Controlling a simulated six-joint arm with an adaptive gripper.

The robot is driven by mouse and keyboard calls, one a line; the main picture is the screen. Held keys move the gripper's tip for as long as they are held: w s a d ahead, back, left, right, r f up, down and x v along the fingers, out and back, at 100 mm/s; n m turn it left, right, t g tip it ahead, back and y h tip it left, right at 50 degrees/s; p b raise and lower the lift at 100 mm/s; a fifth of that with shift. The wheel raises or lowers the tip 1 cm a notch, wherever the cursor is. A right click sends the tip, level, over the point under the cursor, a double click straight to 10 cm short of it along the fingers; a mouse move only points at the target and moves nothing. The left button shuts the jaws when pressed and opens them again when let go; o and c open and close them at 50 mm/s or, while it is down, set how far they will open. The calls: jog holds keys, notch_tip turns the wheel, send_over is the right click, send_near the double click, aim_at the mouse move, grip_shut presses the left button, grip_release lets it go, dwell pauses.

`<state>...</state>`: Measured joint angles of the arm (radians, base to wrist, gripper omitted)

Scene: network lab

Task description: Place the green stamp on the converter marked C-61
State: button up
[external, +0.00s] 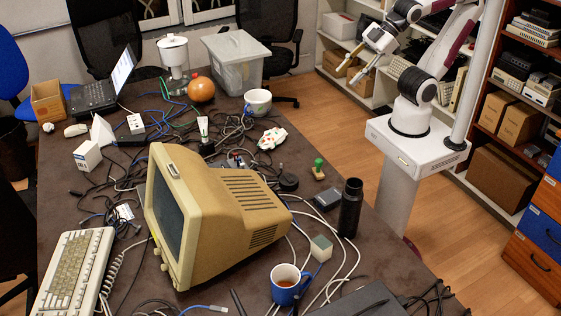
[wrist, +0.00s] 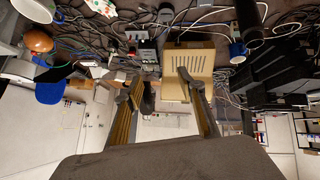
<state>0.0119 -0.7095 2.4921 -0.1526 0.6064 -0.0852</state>
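The green stamp (external: 318,168) stands upright on the dark table in the external view, right of the old monitor, with a green knob and a light base. A small dark grey box (external: 327,200) lies in front of it, beside the black bottle. It may be a converter, but no C-61 marking can be read on any device. My gripper (external: 351,76) is raised beyond the table's right side, well away from the stamp. In the wrist view my gripper (wrist: 160,80) has its fingers apart with nothing held. I cannot make out the stamp surely there.
The beige monitor (external: 215,215) fills the table's middle. The black bottle (external: 350,207), blue mug (external: 287,284) and pale cube (external: 321,248) stand near the right edge. Loose cables cover much of the table.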

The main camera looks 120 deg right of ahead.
jog(key=w+d+r+n+t, duration=0.1)
jog(key=w+r+n+t, duration=0.2)
jog(key=w, duration=0.5)
jog(key=w+d+r+n+t, duration=0.1)
jog(key=w+r+n+t, duration=0.1)
jog(key=w+n, duration=0.35)
jog(key=w+a+f+n+g+y, duration=0.1)
jog(key=w+f+n+y, duration=0.4)
jog(key=w+f, duration=0.4)
jog(key=s+d+f+m+y, duration=0.1)
jog(key=s+f+m+y, duration=0.1)
jog(key=s+f, duration=0.4)
jog(key=s+d+f+m+y, duration=0.1)
jog(key=s+f+m+y, duration=0.1)
jog(key=s+f, duration=0.5)
jog(key=s+d+f+m+t+y, duration=0.1)
jog(key=s+f, duration=0.5)
jog(key=f, duration=0.9)
jog(key=shift+s+d+f+m+y, duration=0.1)
jog(key=shift+d+f+m+y, duration=0.15)
jog(key=shift+m+y, duration=0.35)
jog(key=shift+s+d+f+m+y, duration=0.15)
jog(key=shift+d+m+y, duration=0.2)
jog(key=shift+m+y, duration=0.2)
jog(key=shift+s+d+f+m+t+h, duration=0.25)
jog(key=shift+s+f+m+t, duration=0.15)
jog(key=shift+f+m, duration=0.1)
jog(key=shift+w+a, duration=0.15)
